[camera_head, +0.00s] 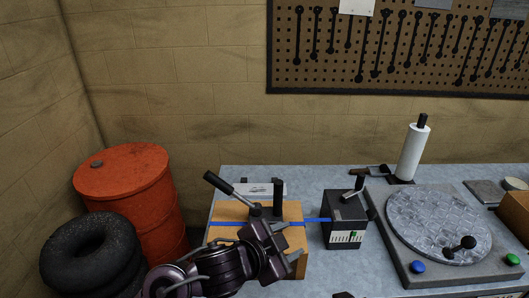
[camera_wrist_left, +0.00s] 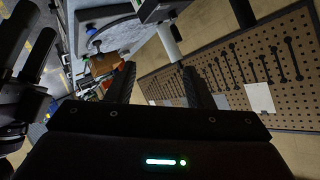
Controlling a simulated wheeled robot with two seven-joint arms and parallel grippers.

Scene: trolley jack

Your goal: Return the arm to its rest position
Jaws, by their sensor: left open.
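My left arm comes in from the bottom left in the head view. Its left gripper (camera_head: 272,240) is in front of a wooden block (camera_head: 230,213) on the bench and covers part of it. In the left wrist view the two dark fingers of the left gripper (camera_wrist_left: 158,76) stand apart with nothing between them. I cannot tell from the head view whether the gripper touches the block. A black-handled lever (camera_head: 217,182) and a black upright post (camera_head: 278,195) show just behind the arm.
A black box (camera_head: 344,231) with a crank stands right of the block, joined by a blue strip. Further right are a round patterned plate (camera_head: 428,222) and a paper roll (camera_head: 412,152). An orange drum (camera_head: 125,185) and black tires (camera_head: 90,250) stand left. A pegboard (camera_head: 400,82) hangs behind.

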